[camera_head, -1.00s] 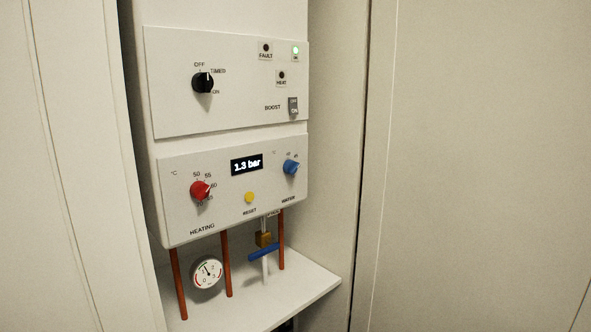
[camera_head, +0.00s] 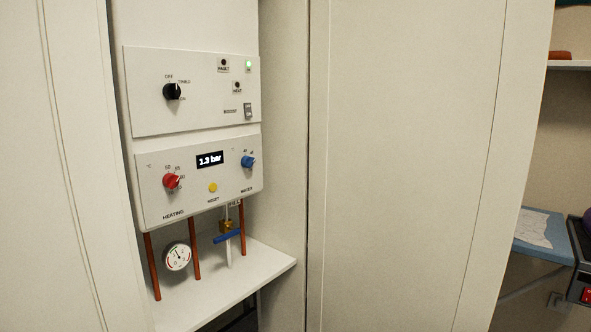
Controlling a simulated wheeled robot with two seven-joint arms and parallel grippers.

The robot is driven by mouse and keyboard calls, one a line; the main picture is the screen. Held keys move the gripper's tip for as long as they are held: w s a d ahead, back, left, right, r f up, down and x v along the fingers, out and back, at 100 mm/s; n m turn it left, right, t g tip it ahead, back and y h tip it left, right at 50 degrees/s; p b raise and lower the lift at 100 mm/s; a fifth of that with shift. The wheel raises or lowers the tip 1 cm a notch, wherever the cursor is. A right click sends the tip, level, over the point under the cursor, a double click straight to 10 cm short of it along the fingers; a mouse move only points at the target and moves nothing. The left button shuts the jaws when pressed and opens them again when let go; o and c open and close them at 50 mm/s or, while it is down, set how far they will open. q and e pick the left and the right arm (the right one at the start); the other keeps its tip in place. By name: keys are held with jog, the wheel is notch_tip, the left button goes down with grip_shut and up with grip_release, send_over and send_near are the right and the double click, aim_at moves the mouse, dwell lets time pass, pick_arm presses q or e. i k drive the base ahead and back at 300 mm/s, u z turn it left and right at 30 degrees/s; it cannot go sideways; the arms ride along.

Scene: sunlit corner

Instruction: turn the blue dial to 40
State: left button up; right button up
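The blue dial (camera_head: 248,161) sits at the right of the boiler's lower panel (camera_head: 205,208), above the word WATER. Small numbers are printed above it, too small to read surely, and I cannot tell which one its pointer meets. A red dial (camera_head: 171,181), marked HEATING, is at the panel's left. A small display (camera_head: 210,159) between the dials reads 1.3 bar, with a yellow RESET button (camera_head: 213,188) below it. Neither of my grippers is in view.
The upper panel (camera_head: 205,115) has a black dial (camera_head: 172,91), a BOOST switch (camera_head: 248,110) and a lit green lamp (camera_head: 248,65). Copper pipes, a gauge (camera_head: 177,257) and a blue valve handle (camera_head: 228,237) sit above a white shelf (camera_head: 270,263).

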aim_at(246, 161)
jog(key=z, duration=0.4)
jog(key=i, duration=0.9)
jog(key=u, duration=0.1)
